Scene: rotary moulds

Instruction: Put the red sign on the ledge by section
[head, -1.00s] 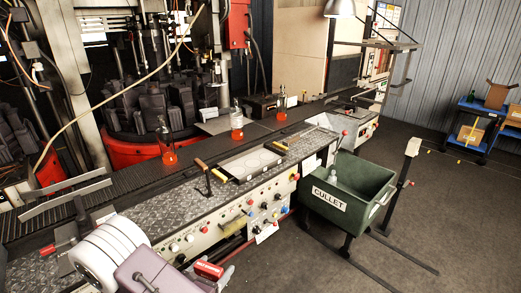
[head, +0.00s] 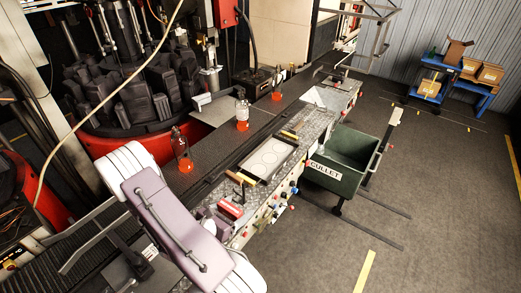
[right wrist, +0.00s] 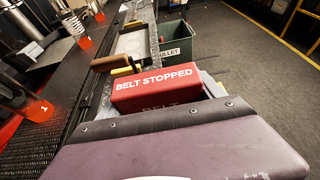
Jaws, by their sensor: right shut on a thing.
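The red sign (head: 231,210) reads "BELT STOPPED" in the right wrist view (right wrist: 155,88). My right gripper (head: 222,215) is shut on it. The sign is over the near part of the patterned metal ledge (head: 312,122) along the front of the conveyor. I cannot tell whether its underside touches the ledge. In the right wrist view my purple wrist housing fills the bottom and the fingers are mostly hidden behind the sign. My left gripper is not in view.
A shallow tray with round marks (head: 268,158) and wooden-handled tools lies on the ledge just beyond the sign. Glass bottles with glowing orange bases (head: 183,152) stand on the dark belt behind. A green CULLET bin (head: 345,155) stands right; the floor beyond is open.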

